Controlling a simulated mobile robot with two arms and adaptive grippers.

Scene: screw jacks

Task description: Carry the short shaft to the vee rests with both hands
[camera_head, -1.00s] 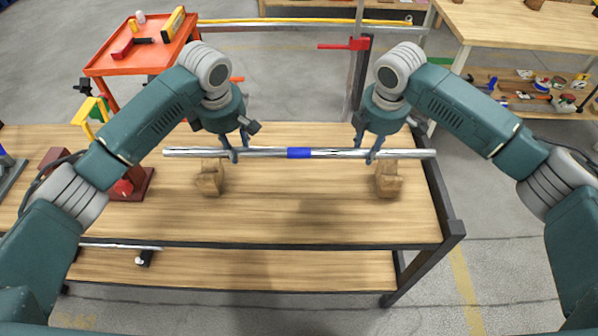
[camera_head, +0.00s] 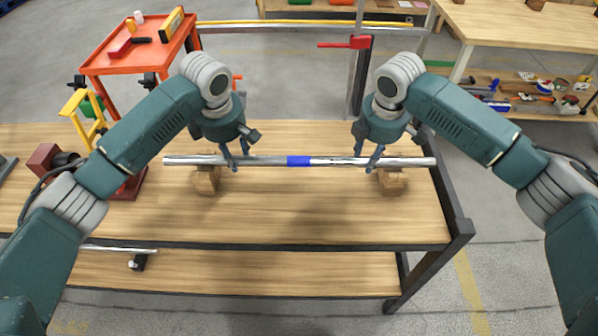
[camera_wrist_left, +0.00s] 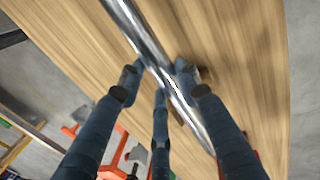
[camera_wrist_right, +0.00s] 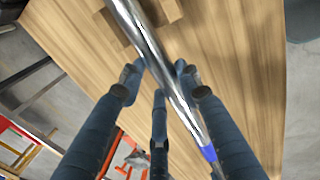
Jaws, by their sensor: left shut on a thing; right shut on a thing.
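The short shaft (camera_head: 325,161) is a shiny metal bar with a blue band at its middle, held level across the bench in the head view. My left gripper (camera_head: 234,164) is shut on it left of the band. My right gripper (camera_head: 370,163) is shut on it right of the band. The wooden vee rests stand on the bench, one under the left part (camera_head: 206,180) and one under the right part (camera_head: 393,181). Whether the shaft touches them I cannot tell. The shaft also runs between the fingers in the left wrist view (camera_wrist_left: 135,25) and right wrist view (camera_wrist_right: 140,35).
The wooden bench (camera_head: 300,215) is clear in front of the shaft. A red vise-like tool (camera_head: 45,160) stands at its left. An orange cart (camera_head: 130,62) is behind left, and a red-handled clamp (camera_head: 345,42) stands on a post behind. Another bar lies on the lower shelf (camera_head: 240,270).

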